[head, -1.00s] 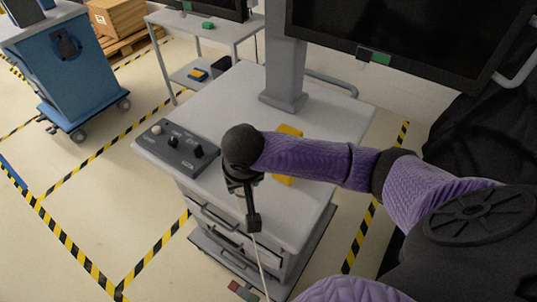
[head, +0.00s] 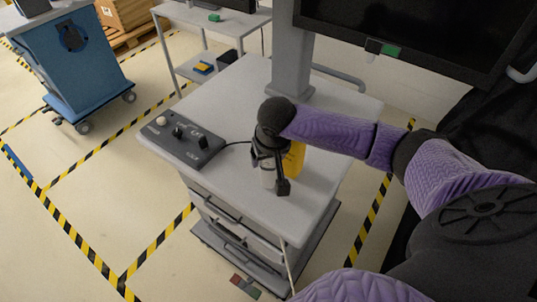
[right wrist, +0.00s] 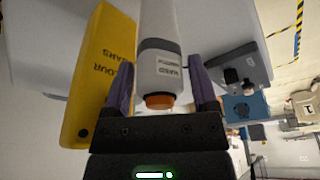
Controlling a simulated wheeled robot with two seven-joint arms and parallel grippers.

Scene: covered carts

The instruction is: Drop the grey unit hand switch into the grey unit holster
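My right gripper (head: 272,178) is above the top of the grey cart (head: 232,98). In the right wrist view its two purple fingers (right wrist: 162,88) stand on either side of the hand switch (right wrist: 161,62), a pale cylinder with a printed grey band and an orange end towards the palm. They look shut on it. The head view shows only a small grey part of the switch (head: 267,174) between the fingers. A thin pale cord (head: 287,268) hangs by the cart's front. I cannot make out the holster for certain. My left gripper is not in view.
A yellow block (head: 295,159) stands close beside the gripper and shows large in the right wrist view (right wrist: 101,72). A control box (head: 182,143) with knobs sits on the cart's left. The monitor post (head: 292,55) rises at the back. The cart's front top is clear.

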